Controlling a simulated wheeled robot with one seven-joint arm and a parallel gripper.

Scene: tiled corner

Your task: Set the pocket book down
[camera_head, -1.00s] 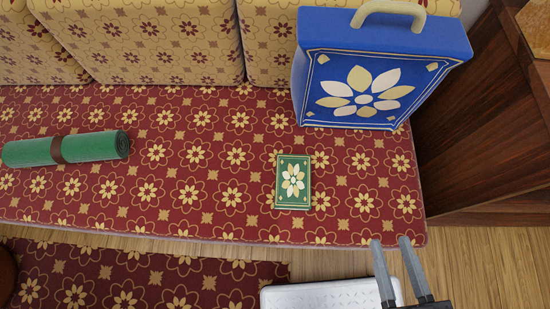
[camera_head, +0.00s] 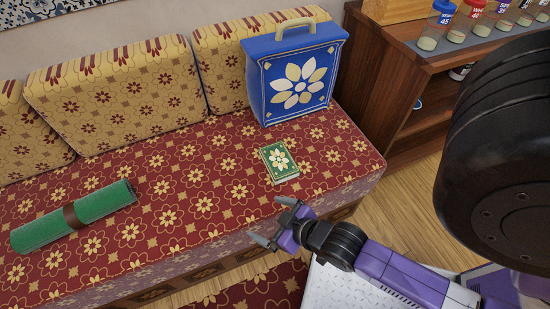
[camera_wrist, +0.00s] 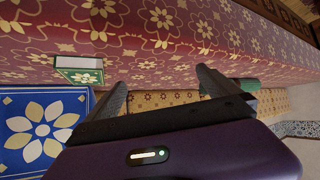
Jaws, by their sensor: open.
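The pocket book (camera_head: 279,163) is small and green with a cream flower on its cover. It lies flat on the red patterned sofa seat (camera_head: 215,185), in front of the blue box. My gripper (camera_head: 272,222) is open and empty at the seat's front edge, below and apart from the book in the head view. In the wrist view the pocket book (camera_wrist: 80,70) shows left of my open gripper (camera_wrist: 162,85), with nothing between the fingers.
A blue flower-patterned box with a handle (camera_head: 293,75) stands on the seat behind the book. A green roll with a brown band (camera_head: 73,216) lies at the left. A wooden shelf with jars (camera_head: 420,85) stands at the right. The seat around the book is clear.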

